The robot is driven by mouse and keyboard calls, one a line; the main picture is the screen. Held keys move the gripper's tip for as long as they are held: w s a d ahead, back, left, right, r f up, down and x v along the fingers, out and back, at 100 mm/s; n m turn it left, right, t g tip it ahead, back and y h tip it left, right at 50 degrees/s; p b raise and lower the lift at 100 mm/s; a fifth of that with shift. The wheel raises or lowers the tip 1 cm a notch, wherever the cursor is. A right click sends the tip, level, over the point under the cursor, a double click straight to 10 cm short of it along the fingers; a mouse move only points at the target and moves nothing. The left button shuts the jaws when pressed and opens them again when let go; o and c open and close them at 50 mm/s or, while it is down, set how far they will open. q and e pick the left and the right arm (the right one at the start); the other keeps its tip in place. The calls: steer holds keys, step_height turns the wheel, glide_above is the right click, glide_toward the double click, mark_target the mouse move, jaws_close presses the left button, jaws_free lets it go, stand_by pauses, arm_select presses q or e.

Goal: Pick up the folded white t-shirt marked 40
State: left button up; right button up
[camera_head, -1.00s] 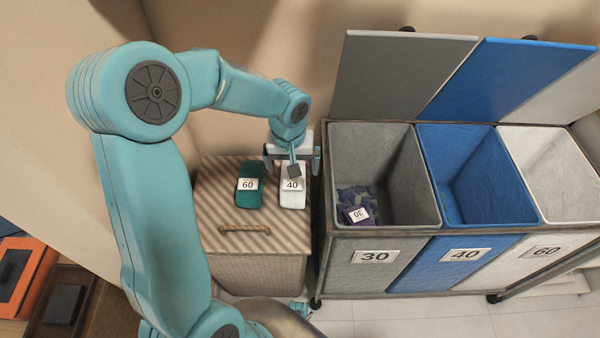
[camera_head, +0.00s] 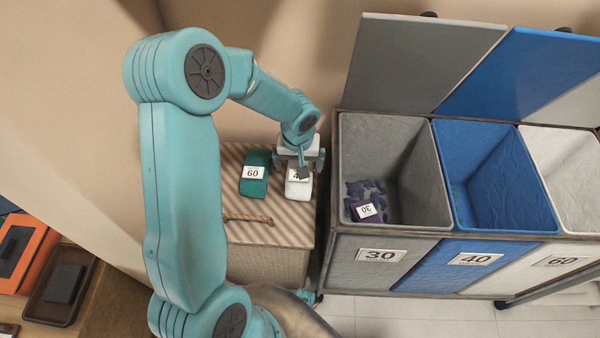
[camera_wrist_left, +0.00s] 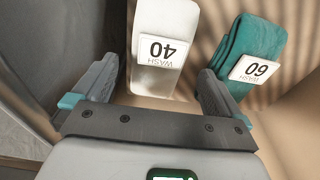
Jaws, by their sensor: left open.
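The folded white t-shirt marked 40 (camera_head: 299,187) lies on the lid of the wicker hamper (camera_head: 270,232). It also shows in the left wrist view (camera_wrist_left: 165,28), with its label "WASH 40" upside down. My left gripper (camera_head: 303,172) is open above the shirt and partly covers its label in the head view. In the left wrist view the open fingers of my left gripper (camera_wrist_left: 150,85) stand on either side of the shirt's near end. I cannot tell whether they touch it. My right gripper is not in view.
A folded green garment marked 60 (camera_head: 254,176) lies left of the shirt, close to one finger in the wrist view (camera_wrist_left: 252,52). A sorter right of the hamper has bins marked 30 (camera_head: 380,258), 40 (camera_head: 470,262) and 60 (camera_head: 556,264). A purple garment marked 30 (camera_head: 366,208) lies inside the grey bin.

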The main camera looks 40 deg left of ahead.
arm_select(q)
steer(key=f, duration=0.3)
steer(key=w+f+b, duration=0.1)
steer(key=f, duration=0.1)
steer(key=shift+a+f, duration=0.15)
steer(key=shift+a, duration=0.25)
steer(key=c, duration=0.9)
